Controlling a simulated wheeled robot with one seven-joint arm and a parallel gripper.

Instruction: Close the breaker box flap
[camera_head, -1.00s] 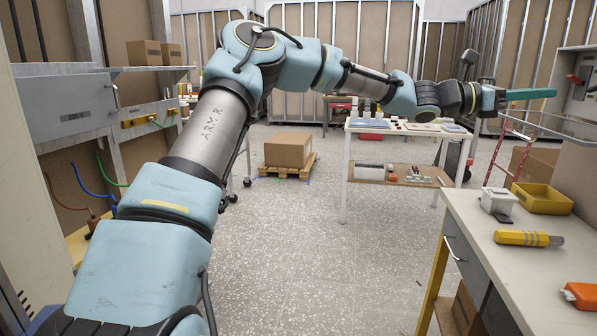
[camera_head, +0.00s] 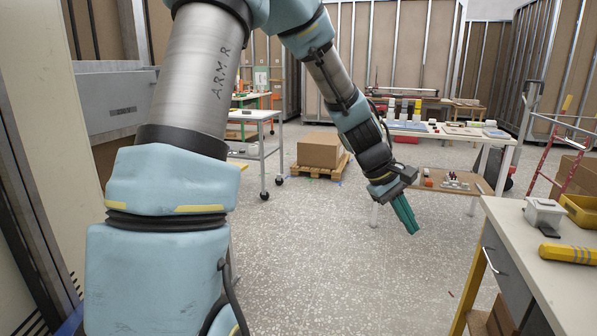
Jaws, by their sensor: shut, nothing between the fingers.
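My gripper (camera_head: 406,216) has teal fingers that lie together, shut and empty. It hangs over the open floor, pointing down and slightly right, in front of the white table. It touches nothing. I cannot make out a breaker box or its flap for certain in the current view. A grey metal front (camera_head: 108,103) with a dark slot shows at the left, partly behind my arm, but I cannot tell that it is the flap.
A workbench (camera_head: 548,277) at the right holds a white device (camera_head: 543,214), a yellow bin (camera_head: 582,210) and a yellow tool (camera_head: 570,253). A white table (camera_head: 480,137) and a box (camera_head: 320,150) on a pallet stand beyond. A pale panel (camera_head: 45,170) rises close at left. The middle floor is clear.

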